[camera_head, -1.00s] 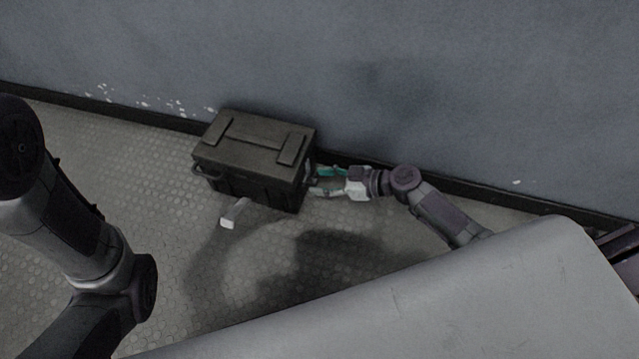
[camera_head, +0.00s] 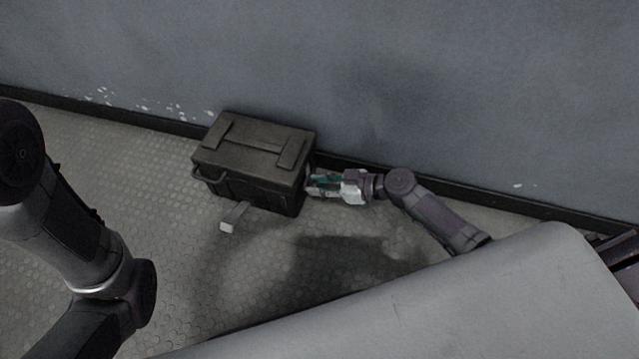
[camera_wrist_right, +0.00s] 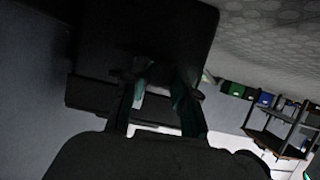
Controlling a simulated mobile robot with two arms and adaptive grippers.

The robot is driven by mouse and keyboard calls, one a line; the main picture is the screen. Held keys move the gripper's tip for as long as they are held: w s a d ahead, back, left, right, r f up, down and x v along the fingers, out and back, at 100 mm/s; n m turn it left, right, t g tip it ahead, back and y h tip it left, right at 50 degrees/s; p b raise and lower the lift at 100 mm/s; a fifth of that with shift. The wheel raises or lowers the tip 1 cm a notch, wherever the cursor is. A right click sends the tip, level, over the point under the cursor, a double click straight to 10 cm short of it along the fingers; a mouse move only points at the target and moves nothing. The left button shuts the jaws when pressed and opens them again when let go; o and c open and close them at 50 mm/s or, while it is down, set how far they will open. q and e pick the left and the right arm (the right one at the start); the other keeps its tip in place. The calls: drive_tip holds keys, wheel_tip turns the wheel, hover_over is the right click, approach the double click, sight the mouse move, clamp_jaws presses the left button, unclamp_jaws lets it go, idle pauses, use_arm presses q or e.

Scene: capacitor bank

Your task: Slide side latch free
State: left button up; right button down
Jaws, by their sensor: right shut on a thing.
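A dark box with a strapped lid (camera_head: 255,150) stands on the floor against the wall in the head view. A pale latch bar (camera_head: 236,215) sticks out from the lower front of the box. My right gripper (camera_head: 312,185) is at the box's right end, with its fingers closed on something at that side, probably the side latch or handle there. The gripped part is too small and hidden to make out. In the right wrist view the fingers (camera_wrist_right: 158,95) reach the dark box side (camera_wrist_right: 150,35). My left gripper is out of view; only my left arm shows.
The grey wall (camera_head: 400,90) with a dark skirting runs behind the box. Textured floor (camera_head: 170,230) is free in front and to the left.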

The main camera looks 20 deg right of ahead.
drive_tip(key=shift+s+a, duration=0.45)
drive_tip(key=shift+s, duration=0.15)
drive_tip(key=shift+s+a, duration=0.4)
drive_tip(key=shift+s, duration=0.2)
drive_tip(key=c, duration=0.9)
unclamp_jaws()
drive_tip(key=shift+d, duration=0.1)
drive_tip(key=v, duration=1.2)
